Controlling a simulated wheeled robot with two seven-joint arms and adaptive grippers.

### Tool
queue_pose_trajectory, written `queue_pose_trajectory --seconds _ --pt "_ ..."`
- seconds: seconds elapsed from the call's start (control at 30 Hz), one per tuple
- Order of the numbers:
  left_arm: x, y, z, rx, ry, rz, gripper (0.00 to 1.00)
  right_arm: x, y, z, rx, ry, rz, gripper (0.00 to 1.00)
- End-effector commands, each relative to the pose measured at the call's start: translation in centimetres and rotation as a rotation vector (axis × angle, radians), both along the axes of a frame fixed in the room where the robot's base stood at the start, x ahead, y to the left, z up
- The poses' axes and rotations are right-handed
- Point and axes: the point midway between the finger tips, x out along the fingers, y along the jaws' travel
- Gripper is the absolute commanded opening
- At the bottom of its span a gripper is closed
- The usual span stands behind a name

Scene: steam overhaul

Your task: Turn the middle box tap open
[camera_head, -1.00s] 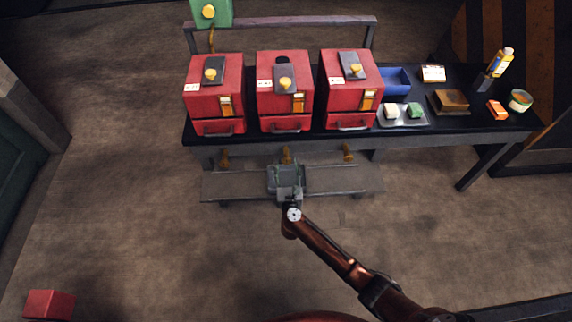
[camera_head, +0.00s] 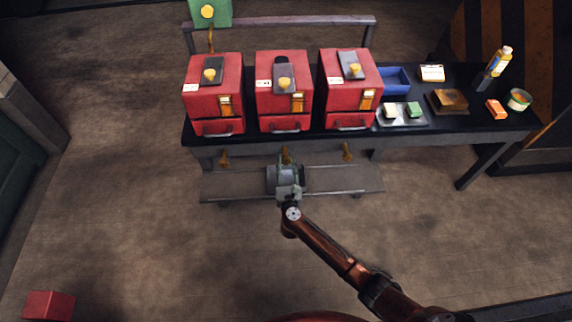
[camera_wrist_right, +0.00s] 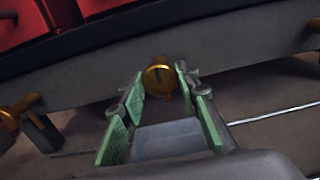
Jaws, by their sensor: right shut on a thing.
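The middle box tap (camera_head: 285,152) is a small brass fitting under the bench front, below the middle red box (camera_head: 270,103). In the right wrist view the tap (camera_wrist_right: 160,78) shows a round brass face with a dark slot, between the far ends of the green-padded fingers. My right gripper (camera_head: 286,163) reaches it from the front and is shut on it; the exact contact is hard to see. My left gripper is not in view.
Brass taps also sit under the left box (camera_head: 224,158) and the right box (camera_head: 347,151). A grey low shelf (camera_head: 235,186) runs beneath the taps. A blue tray (camera_head: 396,80), small blocks and a bottle (camera_head: 499,62) stand on the bench's right side.

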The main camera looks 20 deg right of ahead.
Motion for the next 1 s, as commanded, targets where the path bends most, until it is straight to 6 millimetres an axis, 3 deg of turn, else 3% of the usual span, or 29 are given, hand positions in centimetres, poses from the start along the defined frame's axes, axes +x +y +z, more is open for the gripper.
queue_pose_trajectory --seconds 0.2,0.47,1.0 --pt "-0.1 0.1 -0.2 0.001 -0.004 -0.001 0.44 0.0 -0.1 0.1 -0.033 0.011 -0.002 0.05" --pt "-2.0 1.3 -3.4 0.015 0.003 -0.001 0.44 -0.1 0.0 0.3 -0.173 0.052 -0.003 0.05" --pt "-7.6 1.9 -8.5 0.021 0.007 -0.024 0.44 0.0 0.1 0.2 -0.659 0.193 0.001 0.05"
